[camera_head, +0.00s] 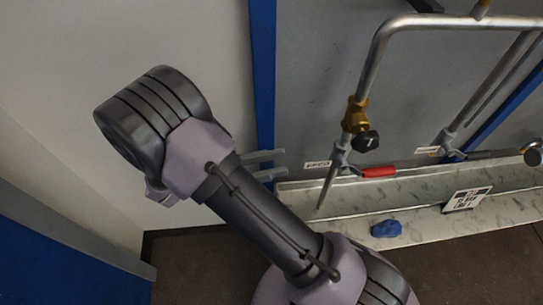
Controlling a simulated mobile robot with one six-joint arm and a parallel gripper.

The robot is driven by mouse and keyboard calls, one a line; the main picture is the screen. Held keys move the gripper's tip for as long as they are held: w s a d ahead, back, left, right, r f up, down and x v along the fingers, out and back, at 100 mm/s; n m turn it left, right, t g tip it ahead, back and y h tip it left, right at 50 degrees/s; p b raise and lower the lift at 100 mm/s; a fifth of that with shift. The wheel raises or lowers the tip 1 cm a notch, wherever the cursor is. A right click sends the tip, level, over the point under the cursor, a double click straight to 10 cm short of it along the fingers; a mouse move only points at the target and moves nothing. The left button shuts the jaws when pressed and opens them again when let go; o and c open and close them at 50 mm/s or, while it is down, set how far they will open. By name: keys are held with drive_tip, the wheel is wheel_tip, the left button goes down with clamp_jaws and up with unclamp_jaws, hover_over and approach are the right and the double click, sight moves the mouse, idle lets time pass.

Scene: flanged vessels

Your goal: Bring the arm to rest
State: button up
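My arm, dark with grey-purple joints, fills the middle of the view, folded from the lower right up to the upper left. My gripper (283,163) shows only in part, behind the arm's long link. Its two grey fingers stick out to the right, apart from each other, with nothing seen between them. The rest of the gripper is hidden by the arm. The fingertips are left of a pipe and appear not to touch anything.
A bent metal pipe (377,62) with a brass fitting (355,116) and a red-handled valve (378,172) stands right of my gripper. A marble-like ledge (345,197) carries a blue lump (386,229) and a printed marker (467,199). Blue-edged walls stand behind and left.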

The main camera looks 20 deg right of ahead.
drive_tip(key=shift+r, duration=0.1)
drive_tip(key=s+d+r+n+g+y+b, duration=0.1)
drive_tip(key=s+d+n+y, duration=0.25)
drive_tip(key=y, duration=0.25)
drive_tip(key=s+d+n+y+b, duration=0.2)
drive_tip(key=s+n+y, duration=0.3)
drive_tip(key=y, duration=0.2)
drive_tip(key=w+a+r+n+t+y+b, duration=0.1)
drive_tip(key=w+a+r+n+t+y, duration=0.1)
drive_tip(key=a+n+t+y, duration=0.5)
drive_tip(key=a+r+t+y, duration=0.1)
drive_tip(key=t, duration=0.3)
drive_tip(key=shift+w+r+n+y, duration=0.15)
drive_tip(key=shift+r+n+y, duration=0.15)
drive_tip(key=shift+n+y, duration=0.1)
